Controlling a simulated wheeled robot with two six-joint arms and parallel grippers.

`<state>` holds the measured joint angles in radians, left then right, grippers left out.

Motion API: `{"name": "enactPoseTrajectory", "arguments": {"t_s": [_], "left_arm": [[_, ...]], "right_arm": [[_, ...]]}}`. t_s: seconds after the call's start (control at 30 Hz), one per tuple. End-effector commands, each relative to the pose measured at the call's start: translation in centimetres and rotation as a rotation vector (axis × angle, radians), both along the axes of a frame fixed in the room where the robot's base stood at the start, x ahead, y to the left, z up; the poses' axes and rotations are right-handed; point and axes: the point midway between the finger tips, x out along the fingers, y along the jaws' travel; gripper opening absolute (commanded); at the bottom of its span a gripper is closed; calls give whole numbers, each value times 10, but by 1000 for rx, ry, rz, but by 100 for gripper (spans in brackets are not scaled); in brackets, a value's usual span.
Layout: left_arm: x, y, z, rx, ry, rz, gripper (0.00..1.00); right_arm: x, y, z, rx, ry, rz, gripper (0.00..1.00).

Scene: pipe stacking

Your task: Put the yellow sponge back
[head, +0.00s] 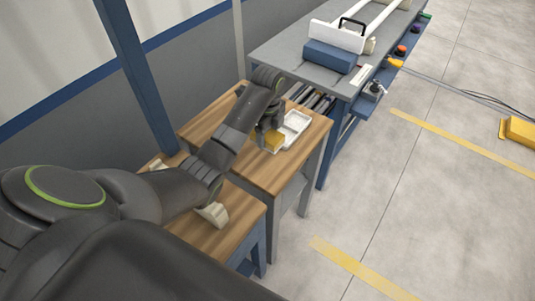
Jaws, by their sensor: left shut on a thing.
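The yellow sponge (273,140) shows in the head view at the end of my left arm, over the left part of a white tray (298,126) on the wooden table. My left gripper (270,127) points down from above and is shut on the sponge. I cannot tell whether the sponge touches the tray's bottom. The fingers are small and partly hidden by the arm. My right gripper does not show.
The tray stands on a wooden table (240,168). A nearer wooden table (226,238) holds pale pieces. Behind is a grey workbench (275,52) with a blue block (330,57) and a white frame. A blue post (138,75) stands left. Floor at right is mostly clear.

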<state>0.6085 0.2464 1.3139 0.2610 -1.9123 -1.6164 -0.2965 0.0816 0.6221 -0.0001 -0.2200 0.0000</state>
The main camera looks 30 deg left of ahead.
Motion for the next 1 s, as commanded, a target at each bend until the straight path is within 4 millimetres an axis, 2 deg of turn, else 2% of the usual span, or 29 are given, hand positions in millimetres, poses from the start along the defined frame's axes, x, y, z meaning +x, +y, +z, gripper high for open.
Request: {"name": "enactPoseTrajectory", "arguments": {"t_s": [0.1,0.2,0.37,0.53,0.67,0.87,0.9,1.0], "left_arm": [[-2,-1,-24,-2,7,1,36],[-2,-1,-41,-1,4,-1,36],[-1,-1,-55,0,1,-1,36],[-1,-1,-79,-1,3,-2,36],[-1,-1,-88,0,-1,-3,36],[-1,-1,-90,0,-2,-3,36],[-1,-1,-90,0,-1,-3,58],[-1,-1,-90,0,-1,-3,71]], "right_arm": [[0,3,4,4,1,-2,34],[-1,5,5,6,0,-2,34],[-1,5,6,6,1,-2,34],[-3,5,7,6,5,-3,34],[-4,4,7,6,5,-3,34],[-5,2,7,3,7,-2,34],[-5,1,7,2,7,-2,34],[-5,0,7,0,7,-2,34]]}}
